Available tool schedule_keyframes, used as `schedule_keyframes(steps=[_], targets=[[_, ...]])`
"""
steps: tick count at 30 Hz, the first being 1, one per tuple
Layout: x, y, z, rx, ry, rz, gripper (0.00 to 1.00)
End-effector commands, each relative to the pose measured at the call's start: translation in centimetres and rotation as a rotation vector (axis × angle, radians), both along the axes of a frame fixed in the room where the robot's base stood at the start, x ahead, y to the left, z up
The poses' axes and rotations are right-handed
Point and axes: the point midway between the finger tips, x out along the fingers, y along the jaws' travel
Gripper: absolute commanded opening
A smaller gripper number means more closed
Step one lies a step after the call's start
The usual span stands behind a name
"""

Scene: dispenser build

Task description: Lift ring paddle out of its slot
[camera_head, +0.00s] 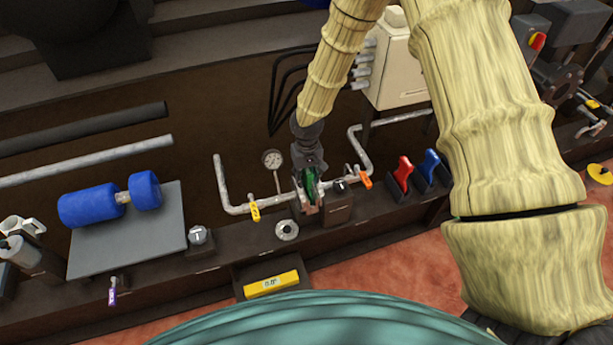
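My gripper (311,190) points down at the pipework in the middle of the bench. A green piece (310,184) shows between its fingers. It may be the ring paddle, but its shape is mostly hidden by the fingers. The fingertips are at a dark block (337,209) on the bench, and the slot itself is hidden. I cannot tell whether the fingers touch the green piece or stand apart from it. A small grey ring (287,229) lies on the bench just left of and in front of the gripper.
Pipes with a yellow tag (255,211), an orange tag (364,180) and a gauge (272,159) flank the gripper closely. Red (403,172) and blue (430,165) handled pieces stand in holders to the right. A blue roller (92,205) lies on a grey plate (140,243) at left.

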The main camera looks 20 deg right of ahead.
Motion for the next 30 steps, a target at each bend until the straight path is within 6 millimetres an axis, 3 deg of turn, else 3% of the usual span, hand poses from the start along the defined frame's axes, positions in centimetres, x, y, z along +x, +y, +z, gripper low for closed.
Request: schedule_keyframes(steps=[1,5,30], targets=[[0.0,0.0,0.0,0.0,0.0,0.0,0.21],[0.0,0.0,0.0,0.0,0.0,0.0,0.0],[0.0,0.0,2.6,0.0,0.0,0.0,0.0]])
